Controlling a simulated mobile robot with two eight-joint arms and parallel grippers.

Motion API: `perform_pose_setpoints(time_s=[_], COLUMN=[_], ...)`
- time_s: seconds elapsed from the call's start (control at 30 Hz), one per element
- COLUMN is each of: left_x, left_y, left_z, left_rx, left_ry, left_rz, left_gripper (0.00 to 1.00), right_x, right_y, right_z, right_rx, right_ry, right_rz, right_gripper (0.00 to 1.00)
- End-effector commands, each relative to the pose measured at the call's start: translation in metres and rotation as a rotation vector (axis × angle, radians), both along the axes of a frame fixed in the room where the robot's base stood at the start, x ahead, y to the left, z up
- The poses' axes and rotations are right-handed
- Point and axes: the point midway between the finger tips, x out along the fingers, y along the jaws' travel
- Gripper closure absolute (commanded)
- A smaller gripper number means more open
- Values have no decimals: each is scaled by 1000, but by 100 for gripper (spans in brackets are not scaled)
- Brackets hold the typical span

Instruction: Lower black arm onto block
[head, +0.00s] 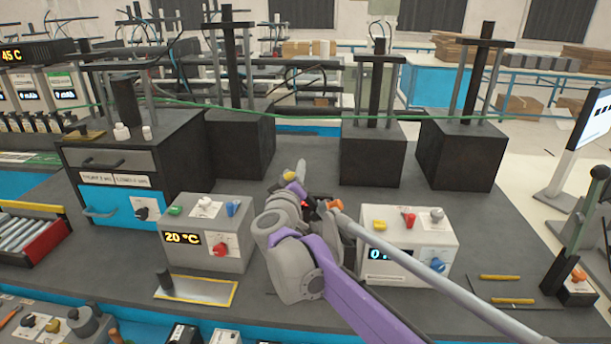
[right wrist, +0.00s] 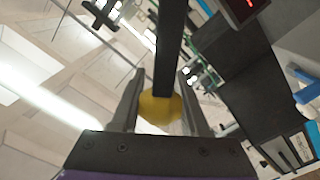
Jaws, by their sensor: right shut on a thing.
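My right gripper (head: 294,176), on the grey and purple arm, reaches in over the middle of the bench. In the right wrist view its two grey fingers (right wrist: 160,105) are shut on a yellow knob (right wrist: 158,110) at the end of a black arm (right wrist: 171,50). The yellow knob also shows in the head view (head: 289,176), but most of the black arm is hidden there. Dark blocks with upright posts stand behind: one left (head: 240,145), one middle (head: 372,155), one right (head: 462,155). I cannot tell which one the task means. My left gripper is not in view.
A box reading 20 °C (head: 206,245) stands left of my arm, and another white box (head: 405,250) stands right. A dark cabinet with a blue drawer (head: 120,205) is at the left. A black lever (head: 583,235) stands at the right. Bare grey bench (head: 495,225) lies before the right block.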

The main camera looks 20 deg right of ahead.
Motion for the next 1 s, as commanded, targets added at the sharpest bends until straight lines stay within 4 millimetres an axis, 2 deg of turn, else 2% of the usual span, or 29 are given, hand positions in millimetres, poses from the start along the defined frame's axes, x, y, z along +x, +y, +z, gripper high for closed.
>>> perform_pose_setpoints(time_s=[0.1, 0.8, 1.0], left_x=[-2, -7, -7], left_y=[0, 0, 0], left_z=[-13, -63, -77], left_rx=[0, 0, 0], left_ry=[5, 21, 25], left_rz=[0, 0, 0], left_gripper=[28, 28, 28], right_x=[6, 33, 38], right_y=[11, 54, 62], right_z=[-13, -79, -101], right_rx=[-46, -343, -343], right_ry=[31, 213, 213], right_rz=[3, 1, 1], right_gripper=[100, 100, 100])
